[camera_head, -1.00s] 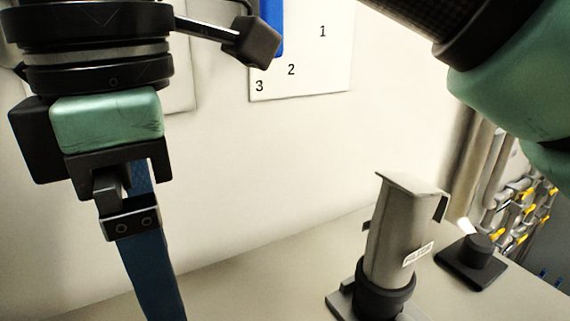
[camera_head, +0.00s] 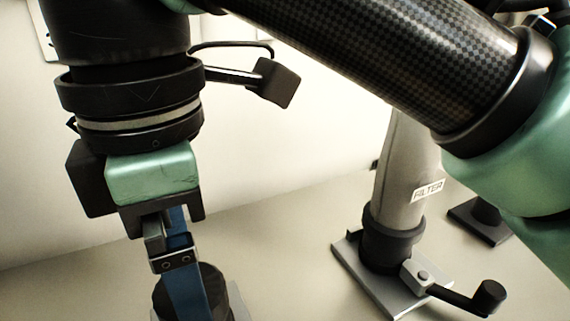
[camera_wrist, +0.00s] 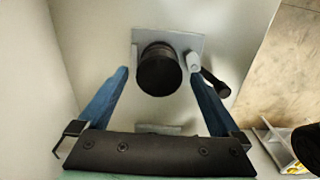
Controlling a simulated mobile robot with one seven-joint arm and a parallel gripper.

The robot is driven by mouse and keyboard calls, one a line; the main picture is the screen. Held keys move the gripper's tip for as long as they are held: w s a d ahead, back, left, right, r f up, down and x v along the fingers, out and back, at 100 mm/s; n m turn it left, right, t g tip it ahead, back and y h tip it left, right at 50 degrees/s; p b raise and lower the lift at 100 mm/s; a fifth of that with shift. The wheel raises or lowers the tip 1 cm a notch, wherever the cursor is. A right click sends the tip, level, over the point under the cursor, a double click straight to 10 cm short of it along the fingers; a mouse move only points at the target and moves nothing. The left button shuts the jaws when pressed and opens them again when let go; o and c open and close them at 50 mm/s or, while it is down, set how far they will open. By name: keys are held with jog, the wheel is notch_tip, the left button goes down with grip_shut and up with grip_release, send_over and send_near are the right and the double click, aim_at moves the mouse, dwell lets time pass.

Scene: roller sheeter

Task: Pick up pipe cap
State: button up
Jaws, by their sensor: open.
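A dark round cap, which looks like the pipe cap (camera_wrist: 160,70), sits on a grey square plate (camera_wrist: 195,43) in the wrist view. In the head view a dark cylinder (camera_head: 216,288) shows low in the picture, partly hidden behind a blue finger and cut by the bottom edge. My gripper (camera_wrist: 158,75) is open and empty, with its two blue fingers to the left and right of the cap in the wrist view. In the head view my gripper (camera_head: 186,285) points down in front of the cylinder. I cannot tell the remaining height.
A grey pipe labelled FILTER (camera_head: 402,165) stands right of my gripper on a plate with a black-knobbed lever (camera_head: 460,297). A dark lever (camera_wrist: 215,84) sits right of the cap. The wall is behind.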

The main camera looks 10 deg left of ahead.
jog(key=shift+a+f+b, duration=0.2)
jog(key=shift+f+b, duration=0.9)
jog(key=shift+f, duration=0.05)
jog(key=f+b, duration=0.1)
jog(key=b, duration=0.1)
jog(key=shift+d+f+b, duration=0.1)
jog(key=shift+f+b, duration=0.2)
jog(key=shift+f, duration=0.1)
jog(key=c, duration=1.4)
jog(key=shift+o, duration=0.2)
jog(key=shift+r, duration=0.15)
notch_tip(320, 180, up, 8)
jog(key=p, duration=1)
jog(key=shift+r, duration=0.95)
